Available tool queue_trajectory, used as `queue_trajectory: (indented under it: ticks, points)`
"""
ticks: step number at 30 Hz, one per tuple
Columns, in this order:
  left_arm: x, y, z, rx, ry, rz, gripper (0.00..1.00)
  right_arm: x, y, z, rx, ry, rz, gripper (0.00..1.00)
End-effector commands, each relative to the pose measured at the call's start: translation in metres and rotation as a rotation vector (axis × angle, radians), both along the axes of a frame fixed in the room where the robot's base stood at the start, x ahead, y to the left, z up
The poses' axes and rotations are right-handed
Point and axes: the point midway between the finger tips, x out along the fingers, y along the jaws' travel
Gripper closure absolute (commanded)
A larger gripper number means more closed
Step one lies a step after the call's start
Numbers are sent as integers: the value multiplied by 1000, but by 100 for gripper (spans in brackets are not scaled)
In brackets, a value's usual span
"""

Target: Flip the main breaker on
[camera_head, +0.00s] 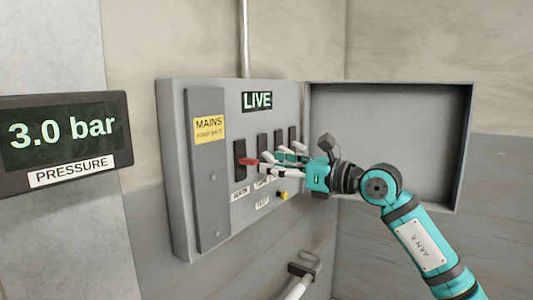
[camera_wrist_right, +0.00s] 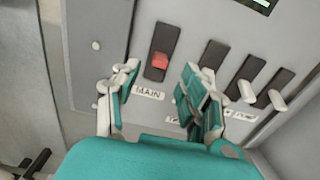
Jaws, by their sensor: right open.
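The main breaker is a red lever (camera_head: 249,161) on a black plate, above a MAIN label, in the grey electrical box. The red lever also shows in the wrist view (camera_wrist_right: 160,61), with black plate visible above and below it. I cannot tell for sure whether it is up or down. A lit display (camera_head: 257,101) on the box reads LIVE. My right gripper (camera_head: 268,166) is open in front of the lever. In the wrist view its fingers (camera_wrist_right: 160,86) are spread to either side of the MAIN label, with nothing between them. My left gripper is not in view.
Several breakers with white levers (camera_wrist_right: 245,90) stand right of the main one, close to my right finger. A yellow button (camera_head: 282,195) sits below. The box door (camera_head: 390,140) hangs open at right. A pressure display (camera_head: 62,137) reads 3.0 bar.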

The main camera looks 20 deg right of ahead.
Motion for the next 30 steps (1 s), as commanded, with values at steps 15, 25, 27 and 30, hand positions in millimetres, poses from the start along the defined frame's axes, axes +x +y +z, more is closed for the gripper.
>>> queue_trajectory:
  ticks: [15, 25, 27, 30]
  points:
    - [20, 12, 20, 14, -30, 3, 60, 39, 30, 0, 1, 1, -1, 56]
    - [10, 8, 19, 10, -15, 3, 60, 39, 29, 0, 1, 1, -1, 77]
    - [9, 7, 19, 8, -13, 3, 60, 39, 29, 0, 1, 1, -1, 86]
    - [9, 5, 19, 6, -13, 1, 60, 39, 29, 0, 1, 1, -2, 99]
